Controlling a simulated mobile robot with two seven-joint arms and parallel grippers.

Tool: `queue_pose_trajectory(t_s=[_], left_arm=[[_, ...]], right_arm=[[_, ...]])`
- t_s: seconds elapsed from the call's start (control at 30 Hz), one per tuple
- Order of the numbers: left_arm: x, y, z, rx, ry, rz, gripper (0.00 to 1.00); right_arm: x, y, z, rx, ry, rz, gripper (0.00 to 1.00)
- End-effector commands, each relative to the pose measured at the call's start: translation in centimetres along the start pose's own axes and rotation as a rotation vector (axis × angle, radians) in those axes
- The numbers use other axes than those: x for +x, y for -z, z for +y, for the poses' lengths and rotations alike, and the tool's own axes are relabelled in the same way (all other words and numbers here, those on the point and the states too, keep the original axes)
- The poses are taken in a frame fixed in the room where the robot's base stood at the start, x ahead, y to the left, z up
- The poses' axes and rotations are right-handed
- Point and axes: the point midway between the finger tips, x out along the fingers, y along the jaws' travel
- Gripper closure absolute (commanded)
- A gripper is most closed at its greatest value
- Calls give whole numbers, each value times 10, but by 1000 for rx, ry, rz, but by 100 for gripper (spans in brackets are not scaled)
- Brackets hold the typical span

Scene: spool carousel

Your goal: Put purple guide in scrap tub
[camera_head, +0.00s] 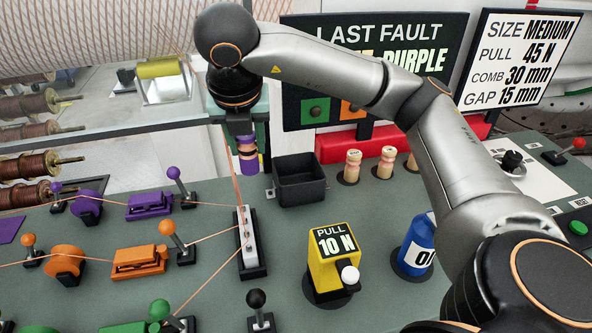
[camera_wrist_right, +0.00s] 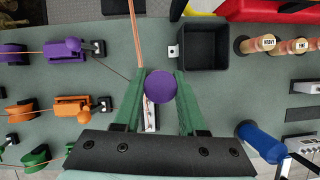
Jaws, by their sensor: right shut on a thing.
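The purple guide (camera_head: 247,163) is a small cylinder with purple bands and a brownish middle. It hangs upright from my right gripper (camera_head: 243,138), above the panel. In the right wrist view its round purple end (camera_wrist_right: 161,87) shows between the two green fingers of the gripper (camera_wrist_right: 160,78), which are shut on it. The black, open-topped square tub (camera_head: 303,191) stands just right of the guide in the head view. In the wrist view the tub (camera_wrist_right: 205,69) is up and to the right of the fingers, and it looks empty. My left gripper is not in view.
A white slotted block (camera_head: 245,240) with thin wires stands below the held guide. Purple, orange and green levers and clamps fill the left side. Cream pegs (camera_head: 353,167), a yellow 10 N block (camera_head: 333,262) and a blue cylinder (camera_head: 418,240) stand to the right.

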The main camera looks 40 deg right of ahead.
Motion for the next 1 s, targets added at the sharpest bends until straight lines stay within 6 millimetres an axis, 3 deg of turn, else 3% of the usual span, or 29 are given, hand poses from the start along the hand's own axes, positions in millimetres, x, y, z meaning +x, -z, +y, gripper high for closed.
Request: queue_pose_trajectory(t_s=[0.03, 0.27, 0.43, 0.77, 1.0], left_arm=[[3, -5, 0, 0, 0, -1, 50], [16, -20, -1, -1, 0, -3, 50], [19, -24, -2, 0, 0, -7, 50], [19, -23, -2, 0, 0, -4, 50], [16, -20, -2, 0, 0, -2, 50]], right_arm=[[13, -4, -12, 7, 4, 5, 100], [51, -24, -58, 6, 5, 3, 100], [80, -27, -77, 4, 7, 1, 100], [111, -29, -96, 1, 5, 1, 100], [136, -18, -93, -1, 1, 0, 100]])
